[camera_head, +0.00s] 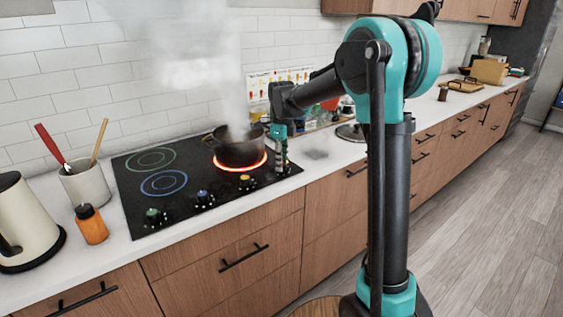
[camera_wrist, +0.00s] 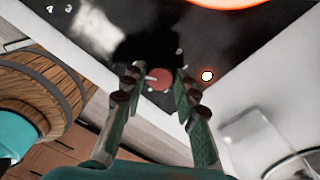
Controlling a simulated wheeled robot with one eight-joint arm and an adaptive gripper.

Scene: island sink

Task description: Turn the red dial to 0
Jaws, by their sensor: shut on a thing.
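The red dial (camera_wrist: 160,79) sits at the front right corner of the black cooktop (camera_head: 190,163), with a pale pointer mark on its left side in the wrist view. My gripper (camera_wrist: 158,80) has a finger on each side of the dial and is shut on it. In the head view my gripper (camera_head: 282,168) points down at the cooktop's right end and hides the red dial. A small lit indicator (camera_wrist: 208,76) glows right of the dial. The burner (camera_head: 262,163) under the dark pot (camera_head: 240,150) glows orange-red, and steam rises. The dial's number scale is not readable.
Green (camera_head: 153,215), blue (camera_head: 204,198) and yellow (camera_head: 246,182) dials line the cooktop's front edge. A utensil crock (camera_head: 87,185), an orange bottle (camera_head: 91,224) and a kettle (camera_head: 24,225) stand left. A clear container (camera_wrist: 265,145) is near my gripper.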

